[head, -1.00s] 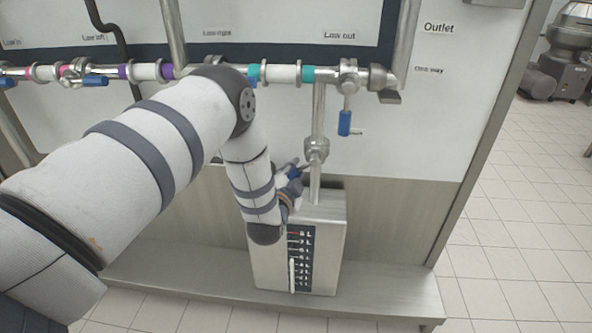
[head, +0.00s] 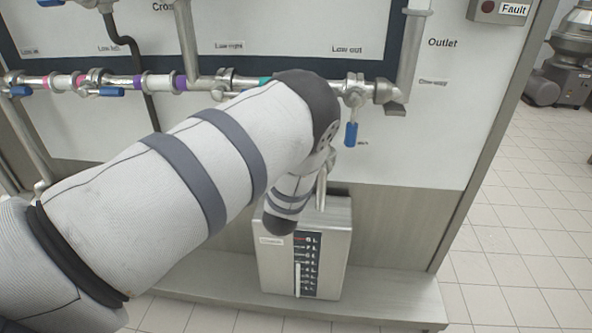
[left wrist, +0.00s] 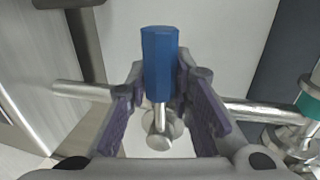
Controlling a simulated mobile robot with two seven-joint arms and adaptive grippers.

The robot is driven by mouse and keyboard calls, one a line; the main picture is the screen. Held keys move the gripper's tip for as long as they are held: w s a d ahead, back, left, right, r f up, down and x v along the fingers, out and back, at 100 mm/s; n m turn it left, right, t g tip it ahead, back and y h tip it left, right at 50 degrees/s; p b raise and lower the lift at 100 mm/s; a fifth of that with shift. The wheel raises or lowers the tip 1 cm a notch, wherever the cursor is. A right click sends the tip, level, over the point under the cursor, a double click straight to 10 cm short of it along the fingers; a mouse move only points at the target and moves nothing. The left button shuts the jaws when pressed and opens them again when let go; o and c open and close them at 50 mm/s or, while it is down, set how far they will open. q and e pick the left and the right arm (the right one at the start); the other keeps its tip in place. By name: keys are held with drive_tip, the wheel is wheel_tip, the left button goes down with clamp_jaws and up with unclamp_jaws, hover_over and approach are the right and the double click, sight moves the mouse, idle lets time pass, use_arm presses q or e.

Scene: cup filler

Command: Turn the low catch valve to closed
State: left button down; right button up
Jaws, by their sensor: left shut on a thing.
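The low catch valve is on the upright pipe (head: 321,188) above the steel catch tank (head: 270,265). My left arm hides the valve and my left gripper in the head view. In the left wrist view, the valve's blue handle (left wrist: 160,65) is between the two fingers of my left gripper (left wrist: 163,88), which is shut on it. The pipe (left wrist: 262,113) runs sideways behind the fingers there, and the handle appears to point across it. The metal stem and round knob (left wrist: 159,142) show below the blue grip. My right gripper is not in view.
A horizontal pipe with blue-handled valves crosses the panel above; the blue handle under Low out (head: 351,134) hangs down close to my left arm. A Fault box (head: 499,11) is at the top right. The tank stands on a steel ledge (head: 400,300).

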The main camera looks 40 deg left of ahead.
use_arm(q)
drive_tip(key=shift+a+r, duration=0.1)
drive_tip(key=shift+r, duration=0.1)
idle(0.3)
drive_tip(key=c, duration=1.4)
unclamp_jaws()
drive_tip(key=shift+f, duration=0.1)
drive_tip(key=v, duration=1.2)
